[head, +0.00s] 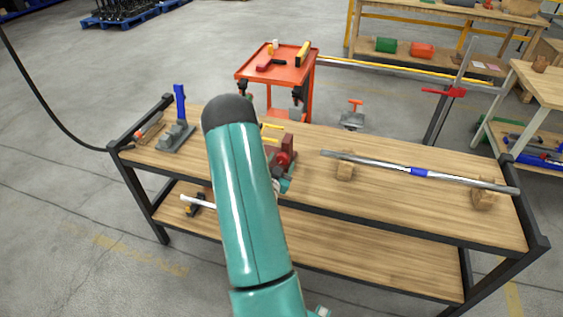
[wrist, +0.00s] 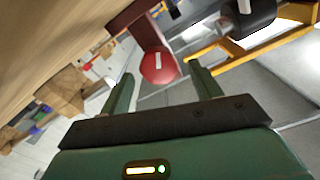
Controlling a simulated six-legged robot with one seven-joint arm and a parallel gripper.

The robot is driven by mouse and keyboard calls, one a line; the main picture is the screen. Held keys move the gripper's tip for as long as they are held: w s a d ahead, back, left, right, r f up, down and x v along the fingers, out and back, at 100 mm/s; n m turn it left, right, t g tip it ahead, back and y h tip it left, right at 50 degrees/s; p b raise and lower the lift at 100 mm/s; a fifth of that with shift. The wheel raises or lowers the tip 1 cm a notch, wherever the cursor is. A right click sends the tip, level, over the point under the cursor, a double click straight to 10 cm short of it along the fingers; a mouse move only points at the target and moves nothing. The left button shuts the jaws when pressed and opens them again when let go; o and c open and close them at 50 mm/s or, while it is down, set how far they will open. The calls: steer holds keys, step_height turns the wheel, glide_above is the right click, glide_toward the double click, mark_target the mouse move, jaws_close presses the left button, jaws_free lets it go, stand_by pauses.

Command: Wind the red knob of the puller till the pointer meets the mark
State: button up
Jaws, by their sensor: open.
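The red knob (wrist: 158,67) shows in the wrist view as a round red end with a short white stripe on its face. It sits at the end of a dark red body (wrist: 130,17), part of the puller. My gripper (wrist: 161,72) is open, its two green fingers apart, with the knob seen between and beyond the fingertips. I see no contact. In the head view the red puller (head: 283,158) stands on the bench, partly hidden behind my teal arm. My gripper is mostly hidden there. I cannot make out the pointer or the mark.
On the wooden bench (head: 400,213), a steel bar (head: 385,167) rests on wooden blocks to the right. A grey jack with a blue handle (head: 178,133) stands at the left. A red tool trolley (head: 278,72) is behind. A yellow frame (wrist: 250,52) shows right of the knob in the wrist view.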

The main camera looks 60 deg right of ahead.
steer(key=s+a, duration=0.2)
steer(key=a, duration=1)
steer(key=shift+a, duration=0.2)
